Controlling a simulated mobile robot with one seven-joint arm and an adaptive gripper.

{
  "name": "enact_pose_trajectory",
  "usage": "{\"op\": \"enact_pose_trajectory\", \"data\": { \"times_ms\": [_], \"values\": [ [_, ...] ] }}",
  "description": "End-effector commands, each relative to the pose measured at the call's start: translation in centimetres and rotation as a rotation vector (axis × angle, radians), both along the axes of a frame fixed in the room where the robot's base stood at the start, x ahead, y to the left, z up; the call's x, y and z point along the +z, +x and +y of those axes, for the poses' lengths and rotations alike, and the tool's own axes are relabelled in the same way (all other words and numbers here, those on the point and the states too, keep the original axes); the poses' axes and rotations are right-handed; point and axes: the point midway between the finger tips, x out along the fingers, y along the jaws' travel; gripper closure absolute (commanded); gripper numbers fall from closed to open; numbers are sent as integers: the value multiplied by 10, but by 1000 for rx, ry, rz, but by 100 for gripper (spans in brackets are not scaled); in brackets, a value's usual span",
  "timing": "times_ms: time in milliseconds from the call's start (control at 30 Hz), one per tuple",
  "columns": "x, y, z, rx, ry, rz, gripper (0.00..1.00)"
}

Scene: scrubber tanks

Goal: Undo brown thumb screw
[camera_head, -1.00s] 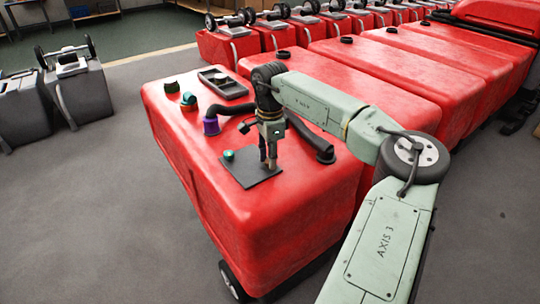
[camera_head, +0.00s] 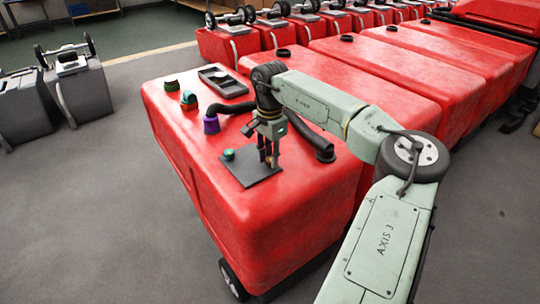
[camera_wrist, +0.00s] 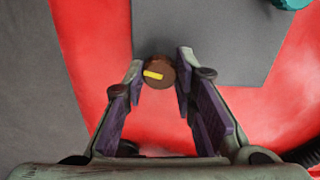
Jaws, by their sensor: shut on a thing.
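The brown thumb screw (camera_wrist: 159,72) is round, with a yellow bar mark on its top, and sits at the edge of a dark grey plate (camera_wrist: 200,30) on the red tank. In the wrist view the screw is between my fingertips, and my gripper is shut on it. In the head view my gripper (camera_head: 268,160) points down over the right part of the plate (camera_head: 245,174), with its two fingers visible side by side. The screw is mostly hidden there. How far the screw is turned out cannot be told.
A teal knob (camera_head: 228,154) stands on the plate's left. Behind are a purple fitting (camera_head: 211,126) with a black hose, a teal-and-orange knob (camera_head: 189,99), a dark green knob (camera_head: 171,87) and a black tray (camera_head: 223,82). The tank's front top is clear.

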Motion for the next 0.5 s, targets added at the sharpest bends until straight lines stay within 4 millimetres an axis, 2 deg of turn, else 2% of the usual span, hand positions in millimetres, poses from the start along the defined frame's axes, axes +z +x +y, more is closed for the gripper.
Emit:
{"op": "enact_pose_trajectory", "data": {
  "times_ms": [67, 100, 367, 500],
  "values": [
    [-6, -3, 1, 3, 0, 14, 100],
    [-6, -4, 1, 3, 0, 14, 73],
    [-3, -2, 0, 0, -1, 7, 55],
    [-2, -1, 0, 0, 0, 5, 54]
  ]
}}
